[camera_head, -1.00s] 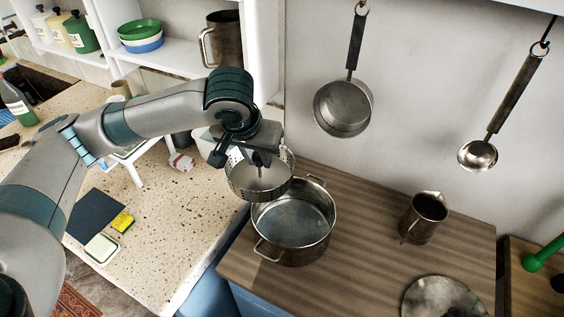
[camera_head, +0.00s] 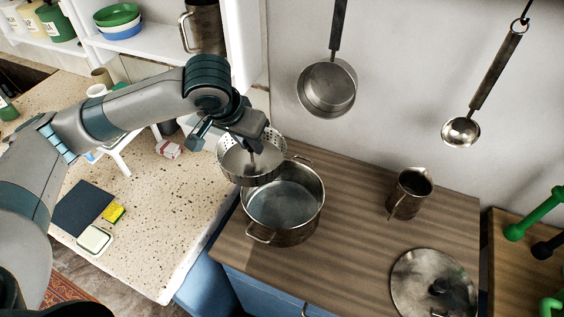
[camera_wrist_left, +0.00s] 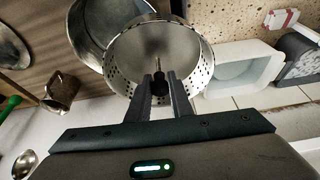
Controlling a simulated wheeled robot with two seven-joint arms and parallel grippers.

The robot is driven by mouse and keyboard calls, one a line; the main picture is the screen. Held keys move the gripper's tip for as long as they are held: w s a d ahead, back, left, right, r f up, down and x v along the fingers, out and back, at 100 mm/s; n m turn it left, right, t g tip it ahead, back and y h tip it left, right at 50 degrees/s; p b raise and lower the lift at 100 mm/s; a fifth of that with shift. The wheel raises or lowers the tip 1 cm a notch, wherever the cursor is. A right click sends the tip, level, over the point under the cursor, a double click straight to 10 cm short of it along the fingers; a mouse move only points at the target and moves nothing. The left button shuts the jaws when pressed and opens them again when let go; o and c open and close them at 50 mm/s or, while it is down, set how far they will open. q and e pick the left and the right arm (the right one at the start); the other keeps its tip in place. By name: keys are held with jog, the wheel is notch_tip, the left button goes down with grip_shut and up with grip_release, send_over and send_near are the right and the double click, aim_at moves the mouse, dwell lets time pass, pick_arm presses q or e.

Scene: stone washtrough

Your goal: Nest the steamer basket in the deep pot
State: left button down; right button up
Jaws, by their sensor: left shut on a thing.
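The steamer basket (camera_head: 249,168) is a round metal bowl with a perforated rim. My left gripper (camera_head: 254,150) is shut on the basket's central post and holds it up at the back left of the deep pot. The deep pot (camera_head: 287,228) is a two-handled steel pot standing open and empty on the wooden counter. In the left wrist view the basket (camera_wrist_left: 202,62) overlaps the edge of the pot (camera_wrist_left: 84,40), and the fingertips (camera_wrist_left: 159,78) close at the post. The basket hides part of the pot's rim. My right gripper is not in view.
A metal jug (camera_head: 409,194) and a round lid (camera_head: 432,284) are on the wooden counter (camera_head: 350,235) right of the pot. A pan (camera_head: 327,90) and a ladle (camera_head: 461,131) hang on the wall. A white container (camera_wrist_left: 240,72) is near the basket.

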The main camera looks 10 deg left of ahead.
aim_at(278, 164)
pick_arm(q)
jog(key=d+m+p, duration=0.1)
jog(key=d+m+h, duration=0.1)
jog(key=m, duration=0.1)
jog(key=shift+s+f+p, duration=0.15)
jog(key=shift+f+p, duration=0.2)
jog(key=shift+p, duration=0.05)
jog(key=m, duration=0.1)
jog(key=d+m+g+h+p, duration=0.1)
jog(key=m, duration=0.1)
jog(key=shift+s+d+f+m+p, duration=0.2)
jog(key=shift+d+f+m+p, duration=0.15)
jog(key=shift+f+m, duration=0.05)
jog(key=d+m+p, duration=0.1)
jog(key=d+m+g+h+p, duration=0.1)
jog(key=m, duration=0.1)
jog(key=s+d+f+m+g, duration=0.1)
jog(key=m, duration=0.1)
jog(key=shift+f+p, duration=0.1)
jog(key=shift+p, duration=0.3)
jog(key=m, duration=0.1)
jog(key=d+m, duration=0.1)
jog(key=f+m+g+p, duration=0.1)
jog(key=shift+s+d, duration=0.15)
jog(key=shift+s, duration=0.1)
jog(key=shift+f, duration=0.1)
jog(key=shift+f+b, duration=0.55)
jog(key=shift+b, duration=0.05)
jog(key=shift+f+b, duration=1.3)
jog(key=shift+b, duration=0.25)
